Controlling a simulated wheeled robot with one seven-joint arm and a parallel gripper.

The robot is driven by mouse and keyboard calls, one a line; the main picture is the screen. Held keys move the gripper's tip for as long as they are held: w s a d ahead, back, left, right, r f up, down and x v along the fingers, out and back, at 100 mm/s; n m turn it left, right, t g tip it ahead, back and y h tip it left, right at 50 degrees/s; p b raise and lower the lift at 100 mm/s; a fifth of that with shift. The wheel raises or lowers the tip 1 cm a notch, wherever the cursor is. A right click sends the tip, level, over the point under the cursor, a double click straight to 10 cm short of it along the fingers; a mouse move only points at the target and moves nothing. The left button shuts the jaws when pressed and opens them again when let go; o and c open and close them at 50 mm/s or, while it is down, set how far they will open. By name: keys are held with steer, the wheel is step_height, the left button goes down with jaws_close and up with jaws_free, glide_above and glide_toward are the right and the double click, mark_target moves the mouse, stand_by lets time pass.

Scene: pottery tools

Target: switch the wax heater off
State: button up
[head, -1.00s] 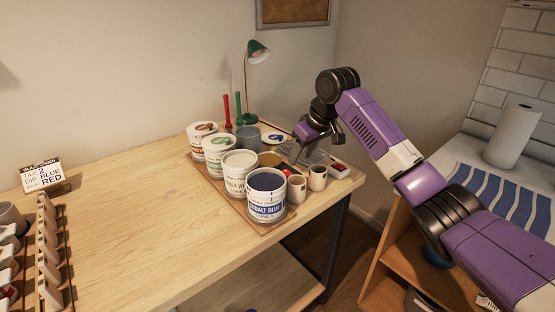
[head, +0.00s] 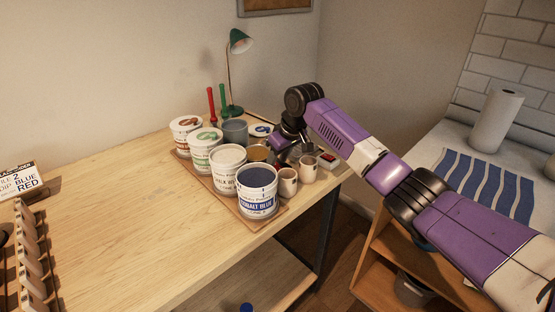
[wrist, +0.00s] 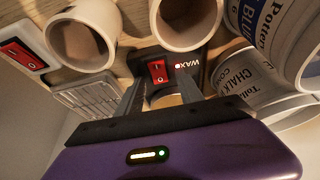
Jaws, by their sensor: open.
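The wax heater (wrist: 186,60) shows in the wrist view as a dark housing with white WAX lettering. A small reddish dot sits beside the lettering. Its red rocker switch (wrist: 158,71) is on the face toward me; I cannot tell surely which side is pressed. My gripper (wrist: 159,90) is open, its two fingers pointing at the housing on either side of the switch, with nothing between them. Whether they touch the housing is unclear. In the head view my gripper (head: 281,150) is low at the table's right end, largely hiding the heater.
A second red switch on a white box (wrist: 22,50) lies left of the heater. Two small cups (head: 287,182) (head: 308,168) stand close by, near glaze tubs (head: 257,205) on a wooden board. A green lamp (head: 238,42) stands behind. The table's left middle is clear.

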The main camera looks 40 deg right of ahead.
jaws_close()
steer(key=shift+r, duration=0.1)
steer(key=shift+w+r+g+p, duration=0.2)
steer(key=shift+g+p, duration=0.2)
steer(key=shift+p, duration=0.35)
steer(key=shift+w+d+f+g, duration=0.2)
steer(key=shift+f+g, duration=0.05)
steer(key=shift+g, duration=0.75)
